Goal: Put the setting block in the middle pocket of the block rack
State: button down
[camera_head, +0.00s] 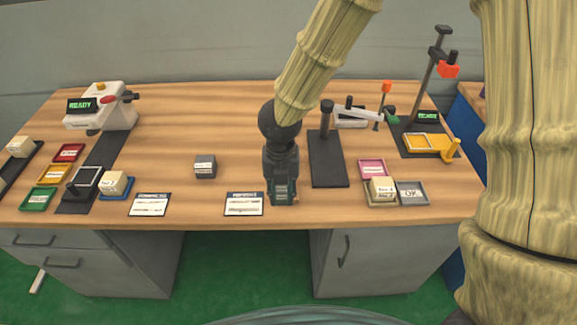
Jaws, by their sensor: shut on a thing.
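My gripper (283,201) points down over the front middle of the table, just right of a white printed card (243,204). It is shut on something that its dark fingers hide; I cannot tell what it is. A small dark grey labelled block (205,167) sits on the table left of my gripper, apart from it. Cream labelled blocks sit at the far left (20,146), on a blue tray (129,184) and at the right (382,186). No readable label tells which is the setting block. A dark rack (20,172) at the left edge is partly cut off; its pockets are unclear.
A white machine with a READY screen (112,112) stands at the back left, near red (69,152), yellow and green trays. At the right are a dark base with a post (328,165), pink and grey trays (412,194), and a tall stand (432,72). The table's centre back is clear.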

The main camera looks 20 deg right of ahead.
jog(key=w+d+p, duration=0.1)
jog(key=w+d, duration=0.1)
jog(key=w, duration=0.2)
jog(key=w+d+f+p, duration=0.1)
jog(key=w, duration=0.3)
jog(key=w+d+p, duration=0.1)
jog(key=w+d, duration=0.1)
jog(key=w, duration=0.2)
jog(key=shift+w+d+f, duration=0.15)
jog(key=shift+w+d, duration=0.15)
jog(key=shift+f+p, duration=0.8)
jog(key=shift+f, duration=0.95)
jog(key=shift+f, duration=0.15)
jog(key=c, duration=1.2)
grip_release()
jog(key=shift+o, duration=0.2)
notch_tip(320, 180, up, 12)
jog(key=b, duration=0.1)
jog(key=shift+r+b, duration=0.2)
jog(key=shift+b, duration=0.2)
